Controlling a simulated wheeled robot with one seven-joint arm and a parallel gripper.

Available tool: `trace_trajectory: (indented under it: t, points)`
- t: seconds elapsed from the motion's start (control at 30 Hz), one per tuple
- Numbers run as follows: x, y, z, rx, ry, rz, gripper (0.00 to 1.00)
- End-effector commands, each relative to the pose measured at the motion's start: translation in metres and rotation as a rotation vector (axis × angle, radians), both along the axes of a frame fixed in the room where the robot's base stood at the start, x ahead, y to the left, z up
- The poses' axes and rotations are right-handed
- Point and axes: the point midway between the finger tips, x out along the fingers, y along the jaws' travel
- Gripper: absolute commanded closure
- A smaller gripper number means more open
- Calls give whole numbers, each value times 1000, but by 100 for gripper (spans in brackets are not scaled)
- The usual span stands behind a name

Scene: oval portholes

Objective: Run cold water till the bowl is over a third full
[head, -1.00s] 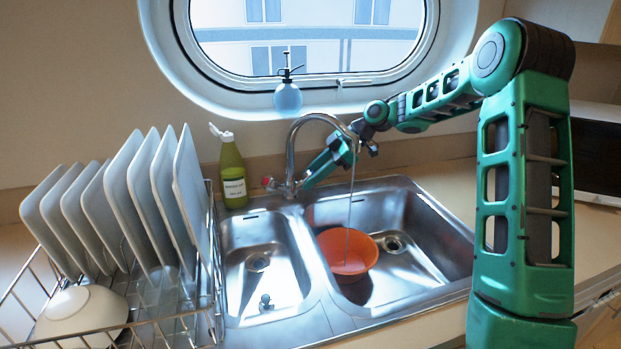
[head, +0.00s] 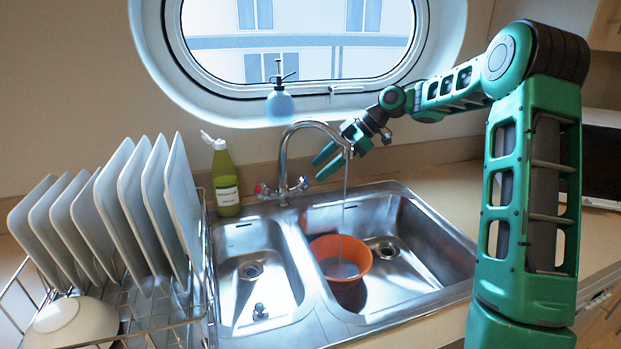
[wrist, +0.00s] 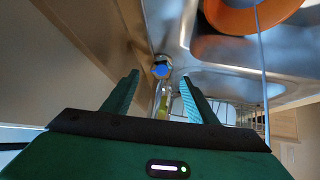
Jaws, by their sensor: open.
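An orange bowl (head: 341,262) stands in the right basin of the steel sink, with some water (head: 341,270) in its bottom; how deep is hard to judge. A thin stream (head: 343,211) falls from the chrome tap (head: 283,160) into it. The tap has a red-marked handle (head: 262,189) on the left and a blue-marked handle (head: 302,184) on the right. My gripper (head: 328,163) is open and empty, above and right of the blue handle, behind the spout. In the wrist view, the blue handle (wrist: 160,71) lies beyond and between the open fingers, apart from them. The bowl's rim (wrist: 250,22) shows at the top.
A green bottle (head: 226,180) stands left of the tap. A rack (head: 200,262) with several plates and a white bowl (head: 72,325) fills the left. A spray bottle (head: 280,100) is by the porthole. The left basin (head: 250,290) is empty of dishes.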

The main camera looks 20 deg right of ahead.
Motion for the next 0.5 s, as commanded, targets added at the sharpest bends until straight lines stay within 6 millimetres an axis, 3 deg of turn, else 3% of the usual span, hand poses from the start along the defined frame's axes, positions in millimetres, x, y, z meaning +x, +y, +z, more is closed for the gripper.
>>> trace_trajectory:
  t: [0.2,0.5]
  points:
    - [-4,-18,17,0,-1,-1,47]
    - [-6,-21,21,-1,0,0,47]
